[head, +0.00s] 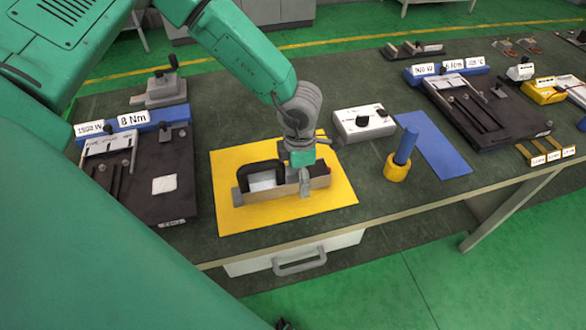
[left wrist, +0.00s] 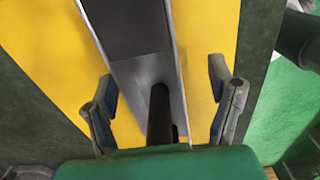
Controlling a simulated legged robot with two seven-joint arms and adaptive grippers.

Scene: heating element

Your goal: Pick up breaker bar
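My left gripper (head: 306,182) is over the right part of a long grey box-like holder (head: 285,190) with a black handle-shaped part (head: 262,168) on its left. In the left wrist view the gripper (left wrist: 162,80) is open, with one finger on each side of the grey holder (left wrist: 140,72). A dark rod (left wrist: 160,115) stands out of the holder between the fingers, apart from both. I cannot tell whether this rod is the breaker bar; no other part is clearly recognisable as one. My right gripper is not in view.
The holder lies on a yellow mat (head: 235,215) near the table's front edge. A white box with a black knob (head: 363,122) stands behind. A blue cylinder (head: 406,146) in a yellow cup (head: 397,172) is to the right. Black fixture trays (head: 165,208) (head: 515,128) flank both sides.

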